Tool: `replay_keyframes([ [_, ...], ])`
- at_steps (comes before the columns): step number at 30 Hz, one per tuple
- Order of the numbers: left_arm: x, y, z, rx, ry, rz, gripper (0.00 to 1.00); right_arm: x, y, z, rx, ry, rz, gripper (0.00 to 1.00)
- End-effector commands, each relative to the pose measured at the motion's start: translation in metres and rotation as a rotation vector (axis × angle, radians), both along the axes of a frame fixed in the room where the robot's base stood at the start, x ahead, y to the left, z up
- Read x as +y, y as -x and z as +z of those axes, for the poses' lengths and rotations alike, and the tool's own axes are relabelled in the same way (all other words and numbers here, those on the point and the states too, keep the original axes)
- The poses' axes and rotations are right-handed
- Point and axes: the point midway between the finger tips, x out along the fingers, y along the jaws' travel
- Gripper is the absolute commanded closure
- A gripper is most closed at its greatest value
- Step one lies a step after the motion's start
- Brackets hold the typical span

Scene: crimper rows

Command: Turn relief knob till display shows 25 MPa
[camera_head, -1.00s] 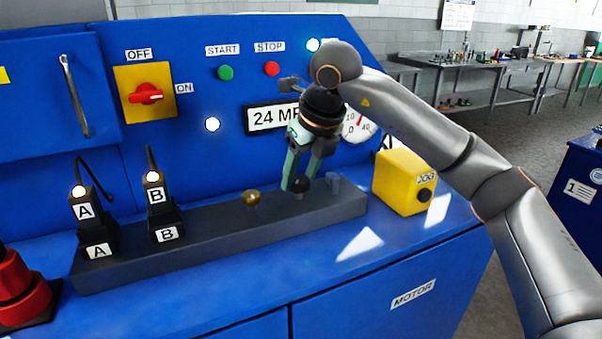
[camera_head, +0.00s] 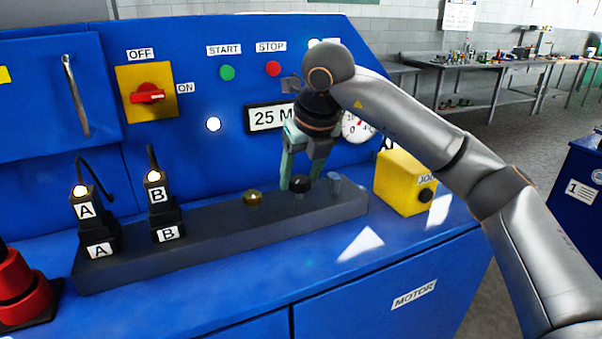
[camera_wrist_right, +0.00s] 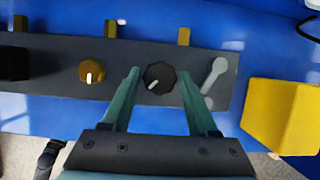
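The black knob (camera_head: 299,185) stands on the dark grey manifold block; I take it for the relief knob, though no label on it is readable. In the right wrist view the black knob (camera_wrist_right: 160,77) has a white mark pointing to its lower left. My right gripper (camera_head: 300,181) points down at it, its fingers spread on either side. In the wrist view a small gap shows between each finger and the knob. The display (camera_head: 266,118) reads 25 and an M; the rest is hidden behind my gripper. My left gripper is not in view.
A brass knob (camera_head: 252,198) stands left of the black knob and a grey lever (camera_head: 334,181) close on its right. The yellow JOG box (camera_head: 400,180) is farther right. Connectors A (camera_head: 85,212) and B (camera_head: 155,192) stand at left. A gauge (camera_head: 357,126) is partly covered by my arm.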

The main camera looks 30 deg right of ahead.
Motion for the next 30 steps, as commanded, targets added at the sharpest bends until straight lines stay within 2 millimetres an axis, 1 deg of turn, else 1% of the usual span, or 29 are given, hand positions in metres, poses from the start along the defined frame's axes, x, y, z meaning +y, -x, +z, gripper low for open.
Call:
replay_keyframes([
  [1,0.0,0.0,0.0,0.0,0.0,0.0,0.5,0.0,0.0,0.0,0.0,0.0,0.0,0.34],
  [5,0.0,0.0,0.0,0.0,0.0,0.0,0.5,0.0,0.0,0.0,0.0,0.0,0.0,0.19],
  [12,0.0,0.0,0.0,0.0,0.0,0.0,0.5,0.0,0.0,0.001,-0.001,0.0,0.0,0.19],
  [16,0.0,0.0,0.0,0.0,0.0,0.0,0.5,0.0,0.003,0.009,-0.003,-0.001,0.0,0.19],
  [20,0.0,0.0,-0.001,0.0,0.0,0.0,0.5,0.001,0.011,0.029,-0.006,-0.002,0.001,0.19],
  [26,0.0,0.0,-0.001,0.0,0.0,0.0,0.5,0.002,0.029,0.073,-0.006,-0.002,0.001,0.19],
  [27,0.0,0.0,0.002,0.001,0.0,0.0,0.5,0.001,0.032,0.082,-0.006,0.0,0.0,0.19],
  [30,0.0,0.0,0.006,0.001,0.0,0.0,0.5,0.001,0.039,0.097,-0.005,0.001,-0.001,0.19],
])
